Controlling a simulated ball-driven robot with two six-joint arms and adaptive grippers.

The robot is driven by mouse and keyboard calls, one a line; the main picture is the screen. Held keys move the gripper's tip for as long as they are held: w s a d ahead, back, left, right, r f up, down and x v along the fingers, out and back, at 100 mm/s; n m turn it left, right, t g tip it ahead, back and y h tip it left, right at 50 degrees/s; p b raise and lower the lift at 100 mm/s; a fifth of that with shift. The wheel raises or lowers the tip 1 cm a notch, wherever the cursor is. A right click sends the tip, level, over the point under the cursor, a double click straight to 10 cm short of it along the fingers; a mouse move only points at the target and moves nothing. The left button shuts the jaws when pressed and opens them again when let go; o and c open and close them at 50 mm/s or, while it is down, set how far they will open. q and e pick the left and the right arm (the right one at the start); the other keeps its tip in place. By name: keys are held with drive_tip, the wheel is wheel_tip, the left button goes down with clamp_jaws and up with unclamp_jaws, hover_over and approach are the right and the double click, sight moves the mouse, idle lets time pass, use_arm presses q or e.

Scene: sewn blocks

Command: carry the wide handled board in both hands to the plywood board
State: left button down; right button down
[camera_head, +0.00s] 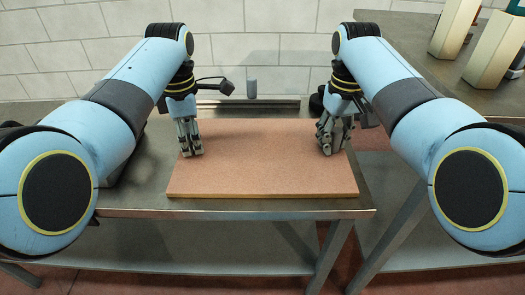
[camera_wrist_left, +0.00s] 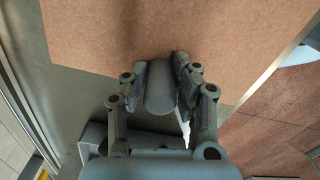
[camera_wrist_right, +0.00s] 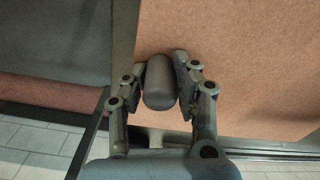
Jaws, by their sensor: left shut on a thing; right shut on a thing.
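A wide, flat reddish-brown board (camera_head: 262,170) with a pale wood-coloured front edge is over the metal table. My left gripper (camera_head: 191,152) is at its left side and my right gripper (camera_head: 328,150) near its right side. In the left wrist view the fingers are shut on a grey rounded handle (camera_wrist_left: 160,98). In the right wrist view the fingers are shut on a similar handle (camera_wrist_right: 160,84). The board's surface also shows in both wrist views (camera_wrist_left: 200,30) (camera_wrist_right: 240,50). I cannot tell whether the board rests or hovers slightly. I cannot make out a separate plywood board.
The metal table (camera_head: 130,200) shows bare to the left of the board and along its front edge. A second dark table at the right holds pale cream blocks (camera_head: 497,50) (camera_head: 453,28). A small grey cylinder (camera_head: 252,87) is behind the table. A block wall stands beyond.

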use_arm(q)
drive_tip(key=shift+r, duration=0.15)
use_arm(e)
drive_tip(key=shift+w+r, duration=0.1)
drive_tip(key=shift+r, duration=0.05)
